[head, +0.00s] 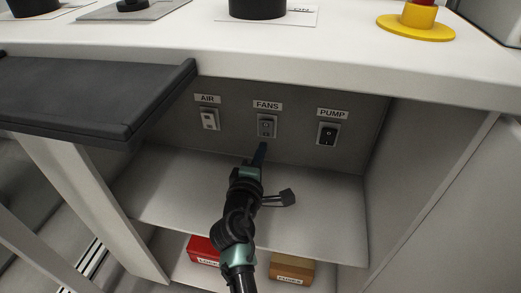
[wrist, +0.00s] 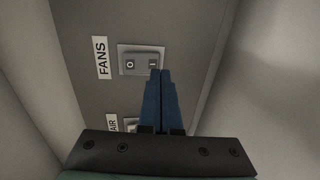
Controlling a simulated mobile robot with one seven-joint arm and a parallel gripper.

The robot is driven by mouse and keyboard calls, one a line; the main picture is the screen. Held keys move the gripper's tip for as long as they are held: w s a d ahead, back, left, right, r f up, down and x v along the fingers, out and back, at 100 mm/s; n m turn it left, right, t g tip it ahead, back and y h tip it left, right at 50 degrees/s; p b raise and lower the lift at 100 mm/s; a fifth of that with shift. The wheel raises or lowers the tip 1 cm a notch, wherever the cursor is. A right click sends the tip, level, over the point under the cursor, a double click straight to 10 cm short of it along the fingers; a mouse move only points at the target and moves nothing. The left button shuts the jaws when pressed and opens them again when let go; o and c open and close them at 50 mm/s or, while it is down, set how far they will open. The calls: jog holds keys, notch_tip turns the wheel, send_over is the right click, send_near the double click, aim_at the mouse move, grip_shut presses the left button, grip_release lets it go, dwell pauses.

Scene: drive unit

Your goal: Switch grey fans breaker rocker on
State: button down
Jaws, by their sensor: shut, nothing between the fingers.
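The grey fans breaker rocker (head: 267,125) sits under the FANS label (head: 267,105) on the back wall of the recess, between two other rockers. In the wrist view the fans rocker (wrist: 140,61) shows an O mark at the end by its label and an I mark at the far end. Which end is pressed in I cannot tell. My gripper (head: 262,147) is shut and empty, its blue fingers pointing at the wall just below the rocker. In the wrist view the fingertips (wrist: 160,72) overlap the edge by the I end; whether they touch it I cannot tell.
The light AIR rocker (head: 209,119) is to the left and the black PUMP rocker (head: 328,134) to the right. A dark open panel (head: 90,95) juts out at left. The counter (head: 300,55) overhangs above. A red box (head: 203,250) and a tan box (head: 291,268) lie below the shelf.

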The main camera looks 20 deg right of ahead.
jog(key=s+a+f+p, duration=0.1)
jog(key=s+a+p, duration=0.1)
jog(key=s+a, duration=0.4)
jog(key=s, duration=0.3)
jog(key=shift+f, duration=0.3)
jog(key=shift+w, duration=0.1)
